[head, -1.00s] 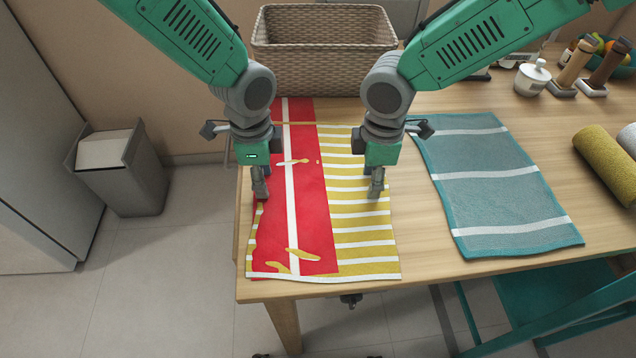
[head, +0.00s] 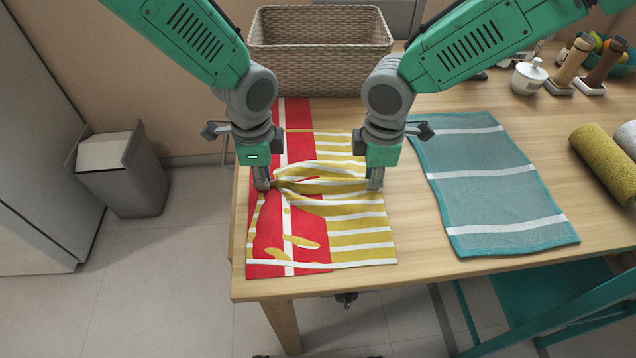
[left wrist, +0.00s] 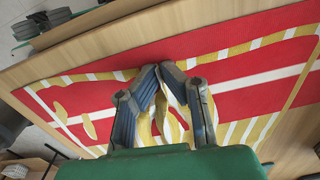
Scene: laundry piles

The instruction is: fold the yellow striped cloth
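The yellow and white striped cloth (head: 365,235) lies on the table's left part. It is interleaved with a red cloth (head: 297,112) with a white stripe, and yellow patches show through the red. Raised folds of the striped cloth run between my two grippers. My left gripper (head: 262,184) is at the cloth's left side, its fingertips together on a gathered bit of yellow cloth. The left wrist view shows this pinch too, between the fingers (left wrist: 160,72). My right gripper (head: 374,184) is at the right side, its fingers close together on the striped cloth; its fingertips are partly hidden.
A teal striped cloth (head: 495,195) lies flat to the right. A wicker basket (head: 320,65) stands behind. A rolled mustard towel (head: 605,165), a white lidded jar (head: 528,77) and mills are at the right. A teal chair (head: 545,305) stands at the front. Bare table separates the cloths.

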